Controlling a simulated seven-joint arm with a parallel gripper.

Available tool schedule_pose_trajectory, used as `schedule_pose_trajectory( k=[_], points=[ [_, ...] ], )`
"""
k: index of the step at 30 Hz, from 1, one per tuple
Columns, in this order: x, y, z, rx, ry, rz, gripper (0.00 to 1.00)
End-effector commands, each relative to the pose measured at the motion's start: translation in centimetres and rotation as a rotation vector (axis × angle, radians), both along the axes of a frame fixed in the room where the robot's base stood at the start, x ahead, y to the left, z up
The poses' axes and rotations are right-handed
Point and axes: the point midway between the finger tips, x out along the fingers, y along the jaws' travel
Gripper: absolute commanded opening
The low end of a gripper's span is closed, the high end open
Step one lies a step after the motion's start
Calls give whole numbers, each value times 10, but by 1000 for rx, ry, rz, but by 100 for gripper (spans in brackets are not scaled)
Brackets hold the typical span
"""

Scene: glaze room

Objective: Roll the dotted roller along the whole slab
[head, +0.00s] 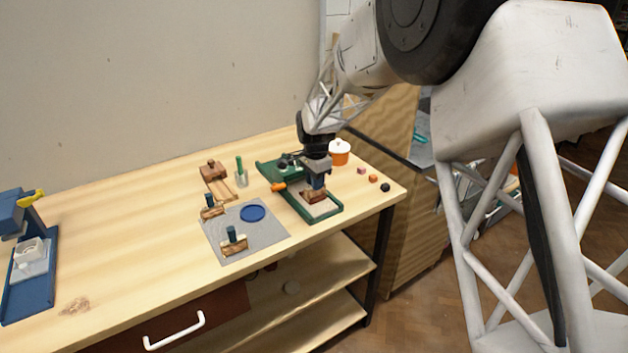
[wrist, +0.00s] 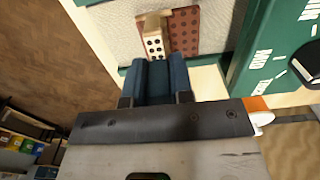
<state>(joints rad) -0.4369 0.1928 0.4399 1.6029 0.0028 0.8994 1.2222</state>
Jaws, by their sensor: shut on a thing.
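My gripper (head: 317,176) is shut on the dark blue handle of a roller (head: 313,196), above the slab (head: 323,209) in the green tray (head: 338,211). In the wrist view my gripper (wrist: 160,85) grips the blue handle. A cream, black-dotted part of the roller (wrist: 154,40) shows past it, over the pale grey slab (wrist: 218,20). Beside it is a reddish-brown dotted patch (wrist: 184,30); I cannot tell whether it is a print on the slab. Bare grey slab shows on both sides. The roller's contact with the slab is hidden.
Two handled tools, one near (head: 234,241) and one far (head: 211,208), stand on a grey mat (head: 270,234) with a blue disc (head: 252,213). The bench's front edge is close.

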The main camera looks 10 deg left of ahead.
Motion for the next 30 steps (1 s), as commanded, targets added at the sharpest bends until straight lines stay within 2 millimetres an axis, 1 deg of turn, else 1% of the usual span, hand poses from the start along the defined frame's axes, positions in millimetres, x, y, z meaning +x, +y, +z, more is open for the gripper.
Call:
schedule_pose_trajectory(
  k=[11, 24, 30],
  points=[
    [-1, -1, -2, -1, 3, 0, 1],
    [-11, -10, -1, -1, 3, 0, 1],
    [-12, -11, 0, -1, 2, 0, 1]
  ],
)
